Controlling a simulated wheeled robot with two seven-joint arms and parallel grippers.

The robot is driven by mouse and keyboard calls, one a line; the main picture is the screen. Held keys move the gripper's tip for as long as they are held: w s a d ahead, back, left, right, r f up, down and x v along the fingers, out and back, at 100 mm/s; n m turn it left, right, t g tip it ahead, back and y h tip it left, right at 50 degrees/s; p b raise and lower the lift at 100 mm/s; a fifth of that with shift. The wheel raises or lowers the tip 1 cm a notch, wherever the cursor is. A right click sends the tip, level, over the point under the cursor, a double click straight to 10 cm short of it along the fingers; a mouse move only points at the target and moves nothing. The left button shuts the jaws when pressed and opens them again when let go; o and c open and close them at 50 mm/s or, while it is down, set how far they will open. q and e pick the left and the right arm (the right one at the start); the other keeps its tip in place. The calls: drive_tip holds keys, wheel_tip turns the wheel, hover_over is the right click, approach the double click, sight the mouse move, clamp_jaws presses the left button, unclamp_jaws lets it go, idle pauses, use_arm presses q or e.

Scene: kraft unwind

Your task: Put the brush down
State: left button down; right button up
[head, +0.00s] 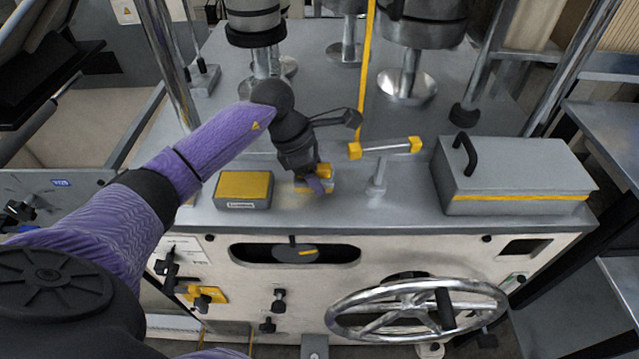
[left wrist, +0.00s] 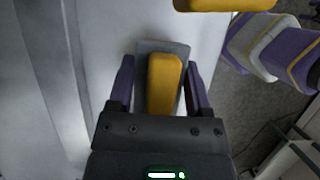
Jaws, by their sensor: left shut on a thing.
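My left gripper (head: 317,185) reaches down over the front part of the grey machine top. In the left wrist view, its two purple fingers (left wrist: 158,88) are shut on the brush (left wrist: 164,84), which has a yellow upper part and a grey body. In the head view only bits of the yellow brush (head: 326,170) show, as the gripper hides most of it. The brush is at or just above the grey top (head: 400,209); I cannot tell whether it touches. My right gripper is not in view.
A grey block with a yellow top (head: 243,185) stands just left of the gripper. A yellow-ended bar (head: 385,148) is to the right, then a grey lidded box (head: 515,172). Metal cylinders (head: 425,25) stand behind. A handwheel (head: 416,310) is on the front panel.

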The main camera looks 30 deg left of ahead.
use_arm(q)
wheel_tip(320, 180, down, 2)
drive_tip(key=shift+f, duration=0.3)
unclamp_jaws()
drive_tip(key=shift+s+b, duration=0.1)
drive_tip(key=shift+b, duration=0.2)
drive_tip(key=p+v, duration=0.2)
drive_tip(key=v, duration=1)
